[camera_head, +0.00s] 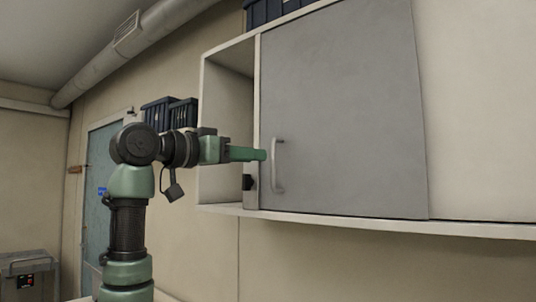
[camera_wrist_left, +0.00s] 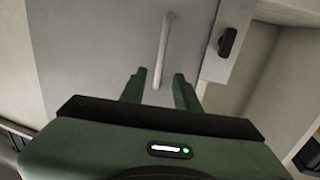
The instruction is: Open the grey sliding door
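The grey sliding door (camera_head: 345,110) is on the wall cabinet, with an open compartment to its left in the head view. Its vertical handle (camera_head: 278,165) is near the door's left edge. My left gripper (camera_head: 264,155) is level with the handle's upper half, just left of it in the head view. In the left wrist view the door (camera_wrist_left: 95,50) and handle (camera_wrist_left: 163,45) show ahead. The two fingers of the left gripper (camera_wrist_left: 158,85) are apart, with the handle's lower end in line between them. I cannot tell whether they touch it. My right gripper is not in view.
The cabinet (camera_head: 230,58) has an open, empty-looking left section. A small black fitting (camera_head: 248,182) sits on the upright left of the handle. Dark bins (camera_head: 170,113) stand behind my left arm. A blue-green door (camera_head: 101,165) is farther back.

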